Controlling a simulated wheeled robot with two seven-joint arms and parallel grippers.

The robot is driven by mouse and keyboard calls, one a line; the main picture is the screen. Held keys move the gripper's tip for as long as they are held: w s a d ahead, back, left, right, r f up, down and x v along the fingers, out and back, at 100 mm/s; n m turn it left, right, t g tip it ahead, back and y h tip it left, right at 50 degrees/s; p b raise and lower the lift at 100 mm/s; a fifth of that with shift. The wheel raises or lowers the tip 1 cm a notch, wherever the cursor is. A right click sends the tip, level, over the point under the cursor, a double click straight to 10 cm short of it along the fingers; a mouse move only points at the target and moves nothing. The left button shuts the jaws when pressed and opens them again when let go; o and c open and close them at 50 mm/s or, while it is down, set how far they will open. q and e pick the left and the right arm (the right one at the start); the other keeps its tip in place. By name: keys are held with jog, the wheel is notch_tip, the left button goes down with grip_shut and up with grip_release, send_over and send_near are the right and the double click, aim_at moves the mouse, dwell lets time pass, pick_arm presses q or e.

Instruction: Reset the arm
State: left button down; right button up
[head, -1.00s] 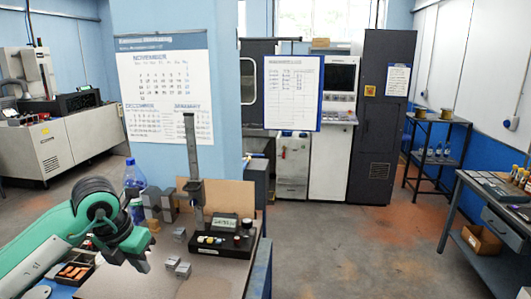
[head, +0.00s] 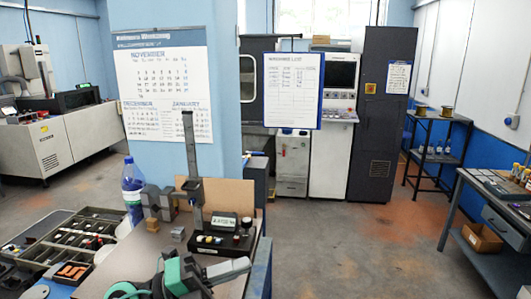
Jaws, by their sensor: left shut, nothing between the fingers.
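My left gripper (head: 240,267) is low at the front of the bench (head: 138,262). Its grey fingers point right and are shut with nothing between them. The green and dark wrist shows at the bottom edge, and most of the arm is out of the picture. The gripper is in front of the black gauge base (head: 222,246) with its upright column (head: 191,150). Small metal blocks (head: 178,233) lie behind it, to the left. My right gripper is not in view.
A blue-capped bottle (head: 132,190) and a dark V-shaped block (head: 158,202) stand at the bench's back left. A parts tray (head: 60,240) is at the left. A side table (head: 490,195) is at the right, with open floor (head: 370,240) between.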

pick_arm(q)
jog(key=w+a+f+n+t+y, duration=0.2)
jog(key=a+n+t+y, duration=0.35)
jog(key=n+t, duration=0.45)
jog(key=w+a+f+n+t+y, duration=0.15)
jog(key=a+n+t+y, duration=0.45)
jog(key=n, duration=0.6)
jog(key=s+a+f+n+g+y, duration=0.1)
jog(key=a+f+n+g+y, duration=0.15)
jog(key=f+n+y, duration=0.4)
jog(key=s+a+f+n+g+y, duration=0.1)
jog(key=a+f+n+g+y, duration=0.2)
jog(key=f, duration=0.6)
jog(key=s+f+n+g, duration=0.1)
jog(key=s+f+g, duration=0.5)
jog(key=s+f, duration=0.4)
jog(key=s+f+n+g, duration=0.2)
jog(key=s+f+g, duration=0.5)
jog(key=s, duration=0.5)
notch_tip(320, 180, down, 33)
jog(key=s, duration=0.1)
jog(key=s+a+f, duration=0.2)
jog(key=s+f, duration=0.6)
jog(key=s, duration=0.1)
jog(key=s+a+f, duration=0.2)
jog(key=s+f, duration=0.7)
jog(key=shift+s+f+m+g, duration=0.2)
jog(key=shift+s+m+g, duration=0.15)
jog(key=shift+g, duration=0.1)
